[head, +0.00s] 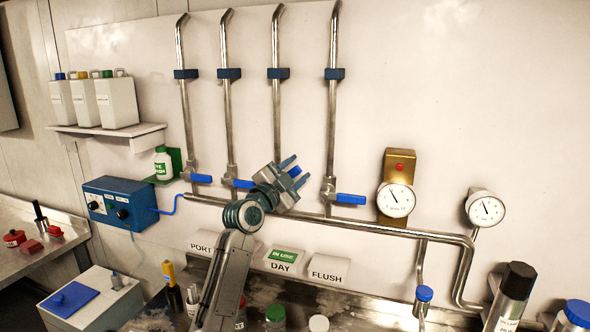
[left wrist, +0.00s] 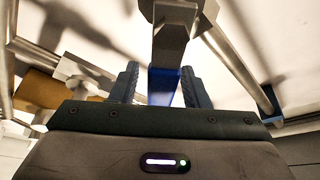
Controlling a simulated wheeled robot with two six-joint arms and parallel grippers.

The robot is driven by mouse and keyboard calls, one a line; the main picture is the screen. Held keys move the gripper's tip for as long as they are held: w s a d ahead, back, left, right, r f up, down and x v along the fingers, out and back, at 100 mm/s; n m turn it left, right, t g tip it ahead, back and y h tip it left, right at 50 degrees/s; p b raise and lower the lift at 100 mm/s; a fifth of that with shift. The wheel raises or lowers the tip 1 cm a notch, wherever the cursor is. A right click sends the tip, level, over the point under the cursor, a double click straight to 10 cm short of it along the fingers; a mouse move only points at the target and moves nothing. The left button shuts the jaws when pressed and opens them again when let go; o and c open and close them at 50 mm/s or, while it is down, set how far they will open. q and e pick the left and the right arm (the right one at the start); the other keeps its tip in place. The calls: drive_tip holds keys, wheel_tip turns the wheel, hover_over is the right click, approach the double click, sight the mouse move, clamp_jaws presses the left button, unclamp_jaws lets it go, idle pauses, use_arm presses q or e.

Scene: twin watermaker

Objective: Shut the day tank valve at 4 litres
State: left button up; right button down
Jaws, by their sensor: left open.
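Several steel pipes run down the wall, each with a valve. Blue valve handles show on the first (head: 202,178), second (head: 243,184) and fourth pipe (head: 350,199). The third pipe (head: 277,110) stands above the DAY sign (head: 281,264), which carries a green IN USE tag. My left gripper (head: 294,171) is at the third pipe's valve and mostly hides it. In the left wrist view, its open fingers (left wrist: 160,82) stand either side of a blue handle (left wrist: 162,90), with gaps on both sides. My right gripper is not in view.
A round gauge (head: 396,200) hangs on a brass box with a red button; a second gauge (head: 486,209) is to its right. Their readings are too small to tell. A horizontal pipe (head: 370,228) runs below the valves. Bottles and a blue control box (head: 119,203) stand left.

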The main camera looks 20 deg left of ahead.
use_arm(q)
drive_tip(key=c, duration=0.9)
clamp_jaws()
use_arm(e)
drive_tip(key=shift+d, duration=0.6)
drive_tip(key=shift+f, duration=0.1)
